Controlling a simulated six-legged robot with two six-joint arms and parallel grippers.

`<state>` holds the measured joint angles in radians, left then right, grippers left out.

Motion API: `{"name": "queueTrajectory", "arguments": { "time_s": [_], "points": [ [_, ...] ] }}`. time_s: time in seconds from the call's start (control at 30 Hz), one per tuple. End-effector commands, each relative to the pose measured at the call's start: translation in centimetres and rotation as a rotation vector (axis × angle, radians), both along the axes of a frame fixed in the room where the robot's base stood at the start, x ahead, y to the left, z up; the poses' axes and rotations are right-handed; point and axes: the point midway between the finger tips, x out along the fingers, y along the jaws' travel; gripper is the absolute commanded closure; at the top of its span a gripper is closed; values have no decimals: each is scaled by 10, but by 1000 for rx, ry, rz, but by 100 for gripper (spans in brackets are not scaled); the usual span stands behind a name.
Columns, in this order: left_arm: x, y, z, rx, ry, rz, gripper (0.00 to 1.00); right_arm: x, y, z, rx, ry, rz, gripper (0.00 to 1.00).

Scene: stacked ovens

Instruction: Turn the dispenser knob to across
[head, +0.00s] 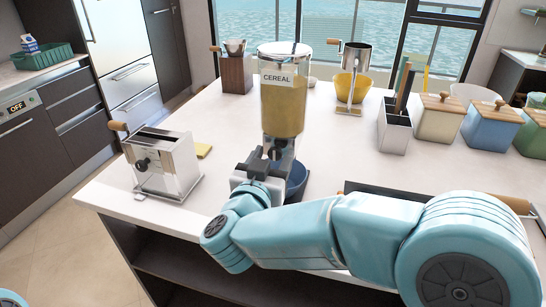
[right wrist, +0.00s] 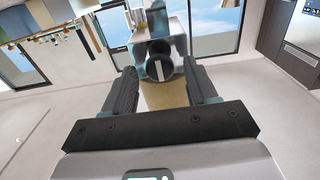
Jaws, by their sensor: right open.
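The cereal dispenser (head: 284,100), with a clear hopper of yellow cereal labelled CEREAL, stands on the white counter. Its dark round knob (head: 275,152) faces me, partly hidden by my right gripper (head: 264,164). In the right wrist view the knob (right wrist: 160,62) is a dark disc with a pale stripe that looks upright in that picture. My right gripper (right wrist: 162,80) is open there, one finger on each side of the knob's front, with visible gaps to both. I cannot tell whether the fingertips reach past the knob face. My left gripper is not in view.
A blue bowl (head: 297,181) sits under the dispenser, partly hidden by my arm. A metal machine (head: 163,165) with a wooden handle stands left. A yellow bowl (head: 351,87), a utensil box (head: 394,128) and lidded canisters (head: 440,118) stand behind and right. Counter between the machine and dispenser is mostly clear.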

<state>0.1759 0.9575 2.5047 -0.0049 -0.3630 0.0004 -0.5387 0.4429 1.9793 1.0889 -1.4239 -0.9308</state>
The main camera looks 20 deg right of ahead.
Motion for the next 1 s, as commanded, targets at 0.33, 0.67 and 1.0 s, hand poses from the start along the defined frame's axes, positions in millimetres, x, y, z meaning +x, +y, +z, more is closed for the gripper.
{"name": "queueTrajectory", "arguments": {
  "time_s": [0.33,0.67,1.0],
  "points": [
    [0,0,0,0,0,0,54,0,0,0,0,0,0,97],
    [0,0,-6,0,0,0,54,2,-2,-2,45,-30,0,97],
    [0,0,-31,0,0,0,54,2,-3,-4,252,-172,0,97]
  ]
}}
